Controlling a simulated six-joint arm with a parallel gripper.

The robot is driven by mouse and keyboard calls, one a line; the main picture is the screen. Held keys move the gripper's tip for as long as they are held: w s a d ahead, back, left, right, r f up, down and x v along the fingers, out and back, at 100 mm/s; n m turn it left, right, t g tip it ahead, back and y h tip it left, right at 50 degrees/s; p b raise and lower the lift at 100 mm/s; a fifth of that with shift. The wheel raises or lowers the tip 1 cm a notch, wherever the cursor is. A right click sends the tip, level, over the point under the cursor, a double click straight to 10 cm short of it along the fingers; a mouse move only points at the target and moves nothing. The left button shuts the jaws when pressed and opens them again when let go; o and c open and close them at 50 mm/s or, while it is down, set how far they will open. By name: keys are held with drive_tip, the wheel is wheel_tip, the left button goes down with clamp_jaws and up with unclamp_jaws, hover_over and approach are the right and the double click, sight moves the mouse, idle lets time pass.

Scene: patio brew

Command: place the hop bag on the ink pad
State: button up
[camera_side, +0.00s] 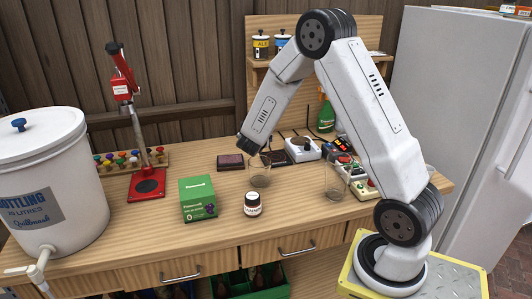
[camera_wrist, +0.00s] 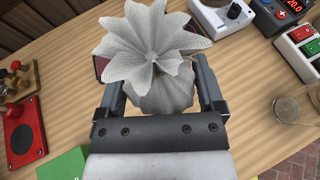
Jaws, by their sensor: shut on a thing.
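The hop bag, a pale mesh pouch with a frilled, gathered top (camera_wrist: 155,40), is held between the two jaws of my gripper (camera_wrist: 162,98) in the wrist view. In the side view my gripper (camera_side: 252,146) hangs above the back middle of the bench, and I cannot clearly pick out the bag there. A flat dark maroon pad (camera_side: 230,161), seemingly the ink pad, lies on the bench just left of my gripper. Another dark flat piece (camera_side: 275,158) lies to its right. In the wrist view the bag covers most of the maroon area behind it.
A green box (camera_side: 198,199), a small labelled jar (camera_side: 252,204) and clear glassware (camera_side: 335,188) stand nearby on the bench. A red press (camera_side: 147,183) stands left, beside a large white bucket (camera_side: 50,185). A white scale-like device (camera_side: 302,149) and button boxes are at right.

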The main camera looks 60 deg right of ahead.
drive_tip(key=w+d+f, duration=0.4)
drive_tip(key=w, duration=0.4)
hover_over(239, 162)
drive_tip(key=shift+s+a+f, duration=0.1)
drive_tip(key=shift+s+f, duration=0.05)
drive_tip(key=shift+f, duration=1.2)
drive_tip(key=shift+s+f, duration=0.1)
drive_tip(key=shift+f, duration=1.2)
drive_tip(key=shift+f, duration=0.1)
drive_tip(key=shift+w+f, duration=0.2)
drive_tip(key=shift+f, duration=1.55)
drive_tip(key=shift+f, duration=0.1)
drive_tip(key=o, duration=0.9)
drive_tip(key=shift+o, duration=0.2)
